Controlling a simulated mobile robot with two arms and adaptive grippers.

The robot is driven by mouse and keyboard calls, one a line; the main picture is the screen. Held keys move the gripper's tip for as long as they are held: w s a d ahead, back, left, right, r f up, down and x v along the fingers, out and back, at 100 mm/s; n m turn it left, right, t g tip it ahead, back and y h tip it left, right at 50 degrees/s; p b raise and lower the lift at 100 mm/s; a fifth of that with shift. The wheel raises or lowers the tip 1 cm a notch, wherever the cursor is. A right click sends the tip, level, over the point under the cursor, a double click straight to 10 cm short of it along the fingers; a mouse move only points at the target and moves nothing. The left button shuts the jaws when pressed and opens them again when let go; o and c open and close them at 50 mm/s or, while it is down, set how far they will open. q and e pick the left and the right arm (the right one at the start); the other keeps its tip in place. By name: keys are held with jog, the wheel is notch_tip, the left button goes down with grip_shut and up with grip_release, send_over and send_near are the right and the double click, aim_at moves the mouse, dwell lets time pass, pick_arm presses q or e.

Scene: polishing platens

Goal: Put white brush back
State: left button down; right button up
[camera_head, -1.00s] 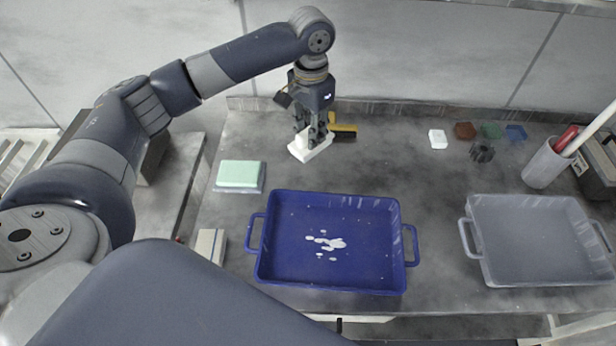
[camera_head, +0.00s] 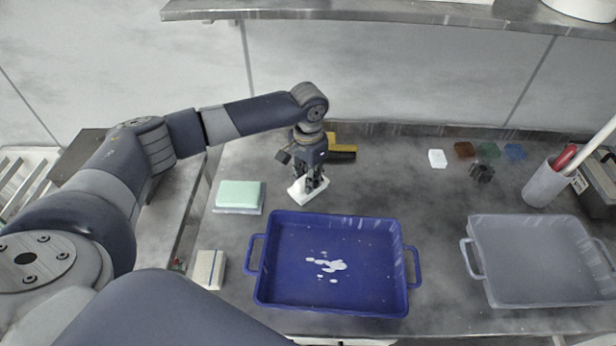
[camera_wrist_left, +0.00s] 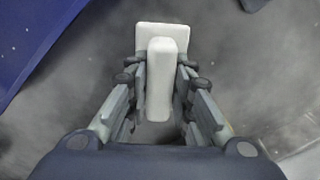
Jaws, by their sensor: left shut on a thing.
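The white brush (camera_head: 308,192) is in my left gripper (camera_head: 311,182), just behind the blue tray's far rim in the head view. In the left wrist view the white brush (camera_wrist_left: 161,75) sits between the two fingers of my left gripper (camera_wrist_left: 160,98), which is shut on its raised handle. The wide white part shows beyond the handle. Its underside is hidden, and I cannot tell whether it touches the table. My right gripper is not in view.
The blue tray (camera_head: 262,282) with white patches inside stands in front. A yellow and black brush (camera_head: 343,148) lies behind my gripper. A green sponge (camera_head: 239,194) lies left. Small coloured blocks (camera_head: 488,151), a grey tray (camera_head: 530,299) and a cup (camera_head: 545,187) are right.

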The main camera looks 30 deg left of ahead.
pick_arm(q)
jog(key=shift+f, duration=0.1)
jog(key=c, duration=1.4)
grip_release()
notch_tip(320, 180, up, 12)
jog(key=shift+r+b, duration=0.2)
jog(key=shift+b, duration=0.15)
jog(key=shift+s+f, duration=0.1)
